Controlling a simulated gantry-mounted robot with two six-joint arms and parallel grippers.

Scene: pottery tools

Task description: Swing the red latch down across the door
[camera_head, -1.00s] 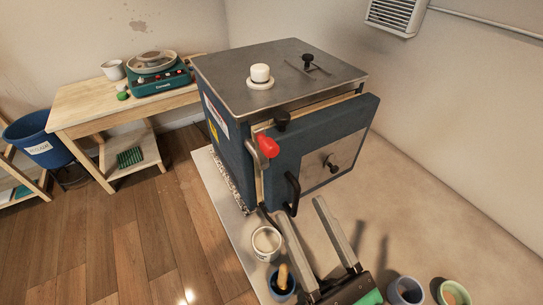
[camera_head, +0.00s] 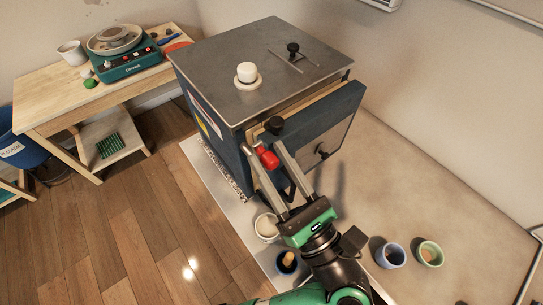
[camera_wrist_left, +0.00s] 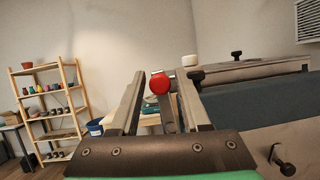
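The red latch knob (camera_head: 268,159) is at the left front edge of the blue kiln door (camera_head: 338,120). My left gripper (camera_head: 262,146) is open, with one finger on each side of the knob. In the left wrist view the red knob (camera_wrist_left: 160,83) shows between the two fingers, with its metal lever (camera_wrist_left: 168,116) below it. I cannot tell whether either finger touches it. A pale lining strip shows between the door and the kiln body (camera_head: 205,125). The fingers hide part of the door front and its handle. My right gripper is not in view.
A black knob (camera_head: 274,125) stands on the door's top corner close to the fingers. A white cup (camera_head: 267,226) and a dark blue cup (camera_head: 287,262) stand below the gripper. Blue (camera_head: 391,254) and green cups (camera_head: 430,253) stand to the right. The bench surface right of the kiln is clear.

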